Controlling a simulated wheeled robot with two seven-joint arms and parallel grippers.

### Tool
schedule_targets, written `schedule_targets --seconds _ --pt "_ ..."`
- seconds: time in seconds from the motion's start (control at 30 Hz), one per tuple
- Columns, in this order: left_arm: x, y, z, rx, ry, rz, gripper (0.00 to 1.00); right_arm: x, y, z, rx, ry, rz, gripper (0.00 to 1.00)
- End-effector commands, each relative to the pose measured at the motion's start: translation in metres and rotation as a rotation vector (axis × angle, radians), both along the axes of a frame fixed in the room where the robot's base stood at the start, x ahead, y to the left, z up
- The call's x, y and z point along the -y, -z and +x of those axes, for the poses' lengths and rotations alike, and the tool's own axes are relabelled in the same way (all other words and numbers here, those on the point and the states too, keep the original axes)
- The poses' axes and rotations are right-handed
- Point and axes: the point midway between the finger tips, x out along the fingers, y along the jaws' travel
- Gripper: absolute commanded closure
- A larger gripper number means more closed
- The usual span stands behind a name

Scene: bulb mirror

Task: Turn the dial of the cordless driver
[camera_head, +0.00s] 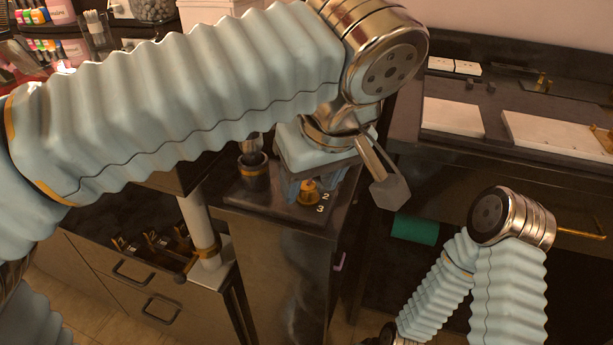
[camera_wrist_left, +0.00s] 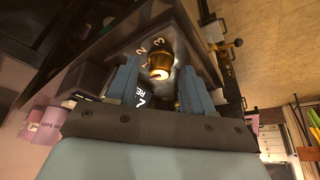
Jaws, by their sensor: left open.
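The brass dial (camera_head: 308,195) stands on a dark top face with the white digits 2 and 3 beside it. It also shows in the left wrist view (camera_wrist_left: 159,62), with white digits and lettering around it. My left gripper (camera_head: 307,188) points down over the dial and is open. In the left wrist view its two blue fingers (camera_wrist_left: 160,68) stand on either side of the dial, with visible gaps. Whether either finger touches the dial I cannot tell. The rest of the driver's shape is hard to make out. My right gripper is out of sight; only its arm shows at the lower right.
A dark cylinder (camera_head: 253,172) with a metal top stands left of the dial. A green roll (camera_head: 415,229) lies farther right. Drawers (camera_head: 147,286) are below left.

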Motion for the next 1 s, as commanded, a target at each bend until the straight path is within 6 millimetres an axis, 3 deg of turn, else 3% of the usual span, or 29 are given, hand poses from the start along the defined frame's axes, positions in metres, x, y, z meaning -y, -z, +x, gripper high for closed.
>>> schedule_targets --seconds 0.03,0.33,0.67,1.0 --pt "-0.0002 -0.0002 0.0001 0.000 0.000 0.000 0.54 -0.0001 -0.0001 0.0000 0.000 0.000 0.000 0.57" --pt "-0.0004 -0.0002 0.0002 0.000 0.000 0.000 1.00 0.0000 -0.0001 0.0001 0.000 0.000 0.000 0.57" --pt "-0.0011 -0.0003 0.0000 0.000 0.034 0.000 1.00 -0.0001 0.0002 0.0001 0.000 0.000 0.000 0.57" --pt "-0.0033 -0.0003 -0.0007 0.001 0.249 0.000 1.00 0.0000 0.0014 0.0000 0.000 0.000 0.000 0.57"
